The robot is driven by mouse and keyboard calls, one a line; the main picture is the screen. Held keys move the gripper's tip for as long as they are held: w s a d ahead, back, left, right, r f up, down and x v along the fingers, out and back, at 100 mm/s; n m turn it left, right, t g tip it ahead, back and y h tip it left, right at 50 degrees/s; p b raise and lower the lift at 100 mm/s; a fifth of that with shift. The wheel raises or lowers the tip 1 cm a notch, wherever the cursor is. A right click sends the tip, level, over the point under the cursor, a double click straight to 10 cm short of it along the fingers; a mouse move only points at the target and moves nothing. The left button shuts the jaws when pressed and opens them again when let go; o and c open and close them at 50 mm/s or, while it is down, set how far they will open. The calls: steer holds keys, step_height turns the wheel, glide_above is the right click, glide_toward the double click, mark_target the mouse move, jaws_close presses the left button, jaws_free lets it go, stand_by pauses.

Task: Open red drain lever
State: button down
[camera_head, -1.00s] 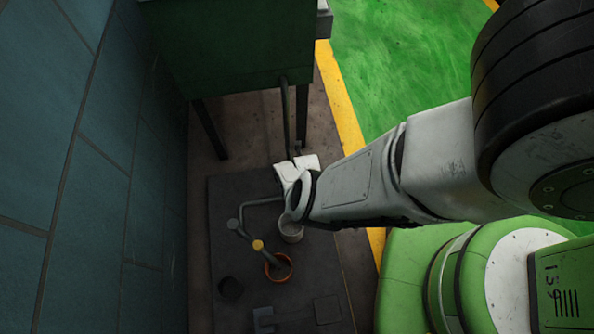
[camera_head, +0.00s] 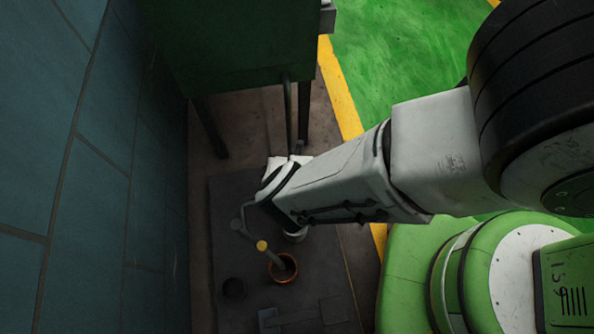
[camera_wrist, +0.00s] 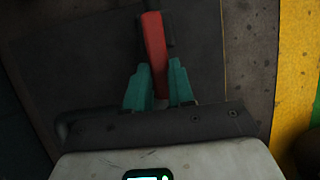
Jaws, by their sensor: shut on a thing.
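The red drain lever (camera_wrist: 154,45) shows in the wrist view as a red bar at top centre. My gripper (camera_wrist: 159,82) has its two teal fingers on either side of the lever's near end and is shut on it. The lever's far end meets a dark mount. In the head view my arm's end hides the lever and the gripper fingers.
A green cabinet (camera_head: 245,45) stands behind on legs. A blue-green wall (camera_head: 90,180) rises at left.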

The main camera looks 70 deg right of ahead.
steer(key=shift+w, duration=0.1)
steer(key=c, duration=1)
jaws_free()
steer(key=shift+o, duration=0.2)
steer(key=shift+r, duration=0.1)
steer(key=p+v, duration=0.9)
steer(key=v, duration=0.1)
steer(key=shift+r, duration=0.3)
